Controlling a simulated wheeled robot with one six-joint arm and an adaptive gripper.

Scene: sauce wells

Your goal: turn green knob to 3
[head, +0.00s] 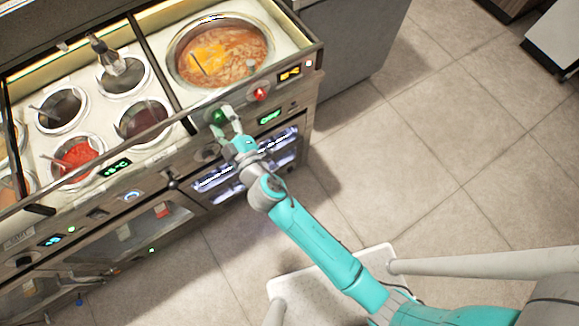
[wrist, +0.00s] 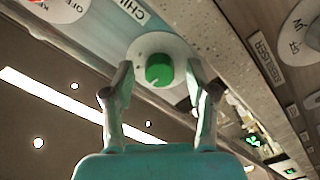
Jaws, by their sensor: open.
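The green knob (head: 218,116) is on the front panel of the sauce-well counter, below the large well of orange-brown food. In the wrist view the green knob (wrist: 159,70) sits on a pale round dial plate, with a small light mark near its lower left. My gripper (head: 228,117) is at the panel. In the wrist view my gripper (wrist: 160,75) is open, with one finger on each side of the knob. A gap shows on both sides, though depth to the knob is hard to judge. Numbers around the dial are not readable.
A red knob (head: 260,94) is to the right on the same panel, near an orange display (head: 289,73) and a green display (head: 270,117). The large well (head: 222,55) and smaller sauce wells lie behind. The tiled floor (head: 440,130) at right is clear.

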